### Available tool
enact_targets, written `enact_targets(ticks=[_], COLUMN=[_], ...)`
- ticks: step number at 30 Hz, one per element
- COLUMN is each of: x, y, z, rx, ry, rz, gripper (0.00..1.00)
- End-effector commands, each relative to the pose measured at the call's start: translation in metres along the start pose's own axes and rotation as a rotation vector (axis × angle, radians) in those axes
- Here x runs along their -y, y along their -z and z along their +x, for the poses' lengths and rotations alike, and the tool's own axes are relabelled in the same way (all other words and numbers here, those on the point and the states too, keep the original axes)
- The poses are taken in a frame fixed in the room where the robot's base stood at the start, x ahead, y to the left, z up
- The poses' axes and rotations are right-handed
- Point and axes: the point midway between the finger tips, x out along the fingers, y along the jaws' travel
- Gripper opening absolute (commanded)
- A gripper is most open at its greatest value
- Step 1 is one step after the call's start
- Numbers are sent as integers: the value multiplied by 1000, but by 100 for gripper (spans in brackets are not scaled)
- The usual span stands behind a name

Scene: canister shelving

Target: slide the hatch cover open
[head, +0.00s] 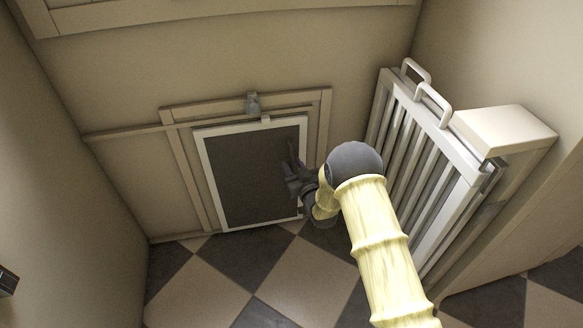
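The hatch cover (250,175) is a dark grey panel with a white frame, set low in the beige back wall. A wooden surround (180,165) frames it, and a rail (130,132) runs out to the left along the wall. A small white tab shows on the cover's top edge, below a grey metal latch (253,103) on the surround. My gripper (291,165) is dark and lies in front of the right part of the cover. I cannot tell whether it touches the cover. My arm hides part of the cover's lower right edge, and the fingers' spacing is unclear.
A white slatted gate (430,150) with two loop handles stands on the right, beside a beige post (505,130). The checkered floor (300,280) in front of the hatch is clear. The wall left of the surround is bare below the rail.

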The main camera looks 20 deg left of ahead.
Motion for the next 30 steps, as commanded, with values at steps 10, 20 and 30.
enact_targets(ticks=[10, 20, 30], x=[0, 0, 8], y=[0, 0, 0], z=[15, 15, 16], rx=[0, 0, 0], ry=[0, 0, 0], rz=[0, 0, 2], gripper=[30, 0, 0])
